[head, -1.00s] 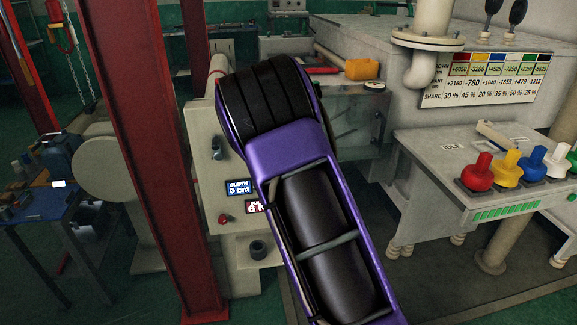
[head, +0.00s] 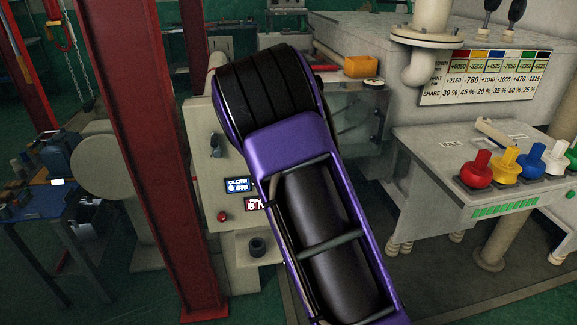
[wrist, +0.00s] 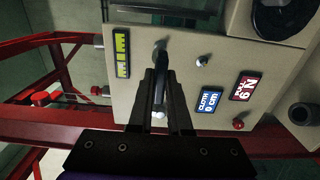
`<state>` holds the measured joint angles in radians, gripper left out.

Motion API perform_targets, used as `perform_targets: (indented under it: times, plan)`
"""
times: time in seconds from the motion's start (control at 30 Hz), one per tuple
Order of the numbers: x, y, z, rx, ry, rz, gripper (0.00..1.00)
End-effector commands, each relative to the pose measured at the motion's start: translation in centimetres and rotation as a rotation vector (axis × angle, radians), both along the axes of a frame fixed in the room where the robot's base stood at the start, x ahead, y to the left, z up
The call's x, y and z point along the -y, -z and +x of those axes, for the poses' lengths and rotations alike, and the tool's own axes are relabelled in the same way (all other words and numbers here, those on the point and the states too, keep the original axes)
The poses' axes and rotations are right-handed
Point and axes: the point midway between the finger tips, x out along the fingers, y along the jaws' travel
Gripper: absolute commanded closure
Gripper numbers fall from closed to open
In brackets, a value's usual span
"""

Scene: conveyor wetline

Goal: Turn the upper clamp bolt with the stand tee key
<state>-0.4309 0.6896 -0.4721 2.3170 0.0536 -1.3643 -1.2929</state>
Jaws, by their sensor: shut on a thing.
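My gripper (wrist: 160,95) shows in the wrist view with its two dark fingers closed in. A grey metal bar (wrist: 160,55) reaches out beyond the fingertips, and a small pale round end (wrist: 158,115) shows between the fingers. This looks like the tee key, partly hidden by the fingers. The fingers point at the face of a cream machine panel (wrist: 185,45). I cannot make out the upper clamp bolt or whether the key sits on it. In the head view my purple arm hides the gripper.
The panel carries a blue cloth display (head: 237,186), a red-lit display (wrist: 245,86), a red button (head: 222,216) and a green scale (wrist: 122,52). A red post (head: 150,150) stands just left. A console with coloured knobs (head: 478,172) stands right.

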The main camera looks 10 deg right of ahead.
Motion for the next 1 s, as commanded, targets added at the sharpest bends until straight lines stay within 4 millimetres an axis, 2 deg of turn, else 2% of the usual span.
perform_targets:
  times: [0.77, 1.0]
  plan:
    - [0.0, 0.0, -7.9, 0.000, 0.000, 0.000, 1.00]
    - [-0.1, -0.5, -8.3, -0.002, 0.000, -0.001, 1.00]
